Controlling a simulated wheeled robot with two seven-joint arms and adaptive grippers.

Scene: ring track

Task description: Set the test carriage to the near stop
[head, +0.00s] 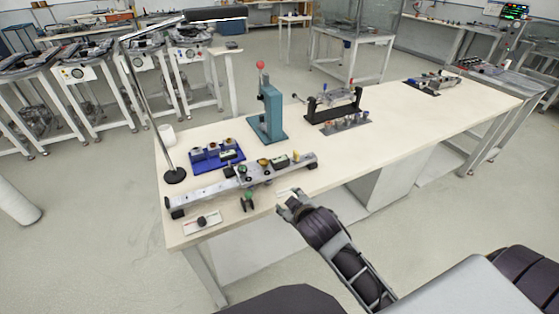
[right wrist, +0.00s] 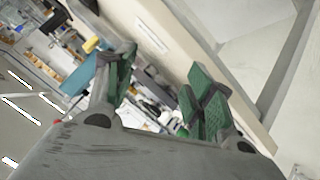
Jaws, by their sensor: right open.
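A grey rail (head: 205,190) with dark end blocks lies along the near left part of the bench. What looks like the test carriage (head: 244,175), with a green knob on top, sits near the middle of the rail. A dark block with a light top (head: 280,162) is on the rail to its right. My left gripper is out of view.
A blue tray (head: 217,160) with several small parts is behind the rail. A teal press (head: 268,110), a black fixture (head: 333,103) and a lamp stand (head: 174,175) also stand on the bench (head: 400,120). A white plate with a dark knob (head: 202,222) lies at the near left corner.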

